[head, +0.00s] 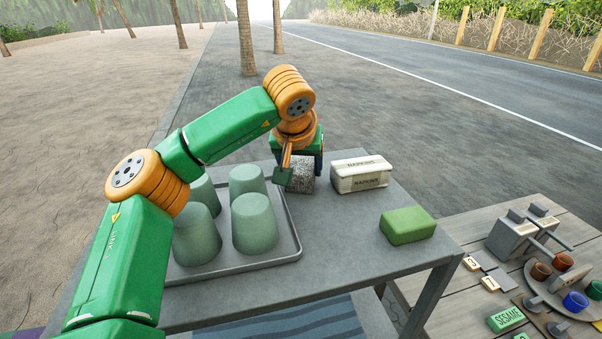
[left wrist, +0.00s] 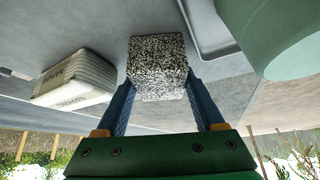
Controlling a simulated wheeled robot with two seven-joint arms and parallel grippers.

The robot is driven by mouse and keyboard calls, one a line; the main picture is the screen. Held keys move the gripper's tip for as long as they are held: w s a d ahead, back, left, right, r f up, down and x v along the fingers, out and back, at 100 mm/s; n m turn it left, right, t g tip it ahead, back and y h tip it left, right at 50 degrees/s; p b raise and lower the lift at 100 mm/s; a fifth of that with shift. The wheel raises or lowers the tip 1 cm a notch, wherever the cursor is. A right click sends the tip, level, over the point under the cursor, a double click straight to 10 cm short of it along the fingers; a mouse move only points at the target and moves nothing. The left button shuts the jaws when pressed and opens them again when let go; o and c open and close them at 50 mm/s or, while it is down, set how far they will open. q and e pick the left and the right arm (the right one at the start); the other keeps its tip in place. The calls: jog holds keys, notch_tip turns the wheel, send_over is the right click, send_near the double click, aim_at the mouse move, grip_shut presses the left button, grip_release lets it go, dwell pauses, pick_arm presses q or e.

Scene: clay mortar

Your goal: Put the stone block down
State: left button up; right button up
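The stone block (head: 300,173) is a speckled black-and-white cube at the far side of the grey table (head: 340,260). It also shows in the left wrist view (left wrist: 157,62), between the two blue fingers. My right gripper is not in view.
A tray (head: 293,245) with several upturned green cups (head: 255,222) stands left of the block. A white napkin box (head: 361,174) and a green block (head: 407,225) lie to the right. A wooden table (head: 470,318) with small items adjoins at right. The front middle of the grey table is clear.

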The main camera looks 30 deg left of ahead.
aim_at(302, 159)
pick_arm(q)
grip_shut()
jog(key=shift+r, duration=0.3)
notch_tip(302, 159, up, 3)
jog(key=shift+w+f, duration=0.1)
jog(key=s+d+r+b, duration=0.1)
jog(key=s+d+r, duration=0.7)
jog(key=s, duration=0.3)
jog(key=shift+s+r, duration=0.2)
jog(key=shift+r, duration=0.6)
